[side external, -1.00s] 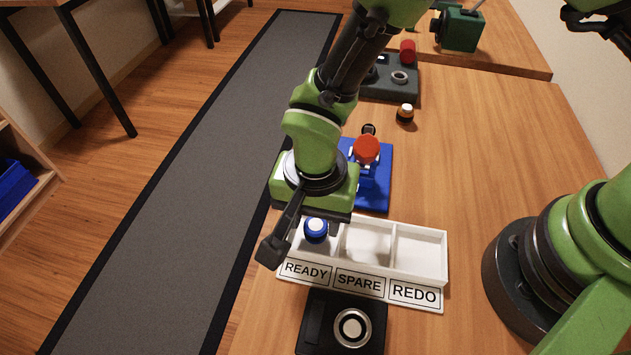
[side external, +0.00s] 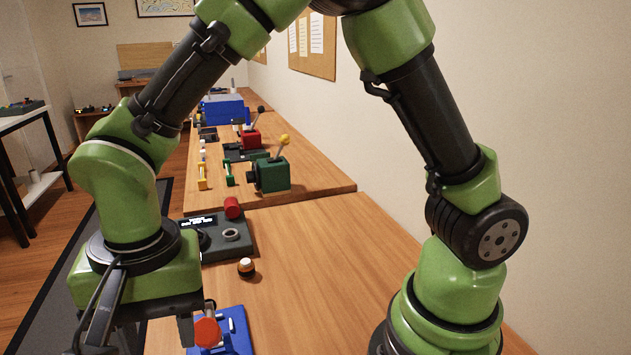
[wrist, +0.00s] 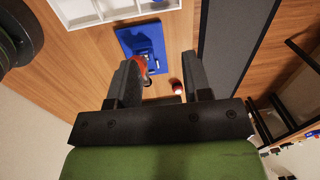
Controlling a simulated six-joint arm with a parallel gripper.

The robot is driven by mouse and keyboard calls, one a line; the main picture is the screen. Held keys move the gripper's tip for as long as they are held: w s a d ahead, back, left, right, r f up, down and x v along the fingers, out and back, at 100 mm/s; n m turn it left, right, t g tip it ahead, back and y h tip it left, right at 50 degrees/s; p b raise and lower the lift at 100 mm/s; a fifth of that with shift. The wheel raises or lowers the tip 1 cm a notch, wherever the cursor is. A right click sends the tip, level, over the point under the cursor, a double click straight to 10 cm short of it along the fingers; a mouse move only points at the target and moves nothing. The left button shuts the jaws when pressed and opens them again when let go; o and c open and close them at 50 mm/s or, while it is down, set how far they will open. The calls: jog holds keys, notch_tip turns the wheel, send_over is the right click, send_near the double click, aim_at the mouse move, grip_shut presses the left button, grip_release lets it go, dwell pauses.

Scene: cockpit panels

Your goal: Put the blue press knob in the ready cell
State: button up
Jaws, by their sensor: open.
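My gripper (wrist: 162,62) is open, with nothing between its fingers. It also shows in the side view (side external: 142,335), at lower left beside a red round-topped button (side external: 207,332) on a blue base (side external: 238,325). The white tray (wrist: 72,22) is cut off at the top of the wrist view. The tray is outside the side view. I cannot make out the blue press knob or the ready cell label in either current view.
An orange, white and black knob (side external: 246,268) stands on the table. A grey panel with a red cylinder (side external: 232,208) is behind it. A small red knob with a bright top (wrist: 178,88) lies between the fingers' lines of sight. Clear wood is at right.

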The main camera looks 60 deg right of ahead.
jog(key=s+d+r+n+t, duration=0.2)
jog(key=s+d+r+t, duration=0.1)
jog(key=s+d+r, duration=0.2)
jog(key=s+d+r+n+t+y, duration=0.1)
jog(key=s+d+r, duration=0.5)
jog(key=d, duration=0.6)
jog(key=shift+r+n+t, duration=0.8)
jog(key=shift+r+t, duration=0.5)
jog(key=shift+r, duration=0.1)
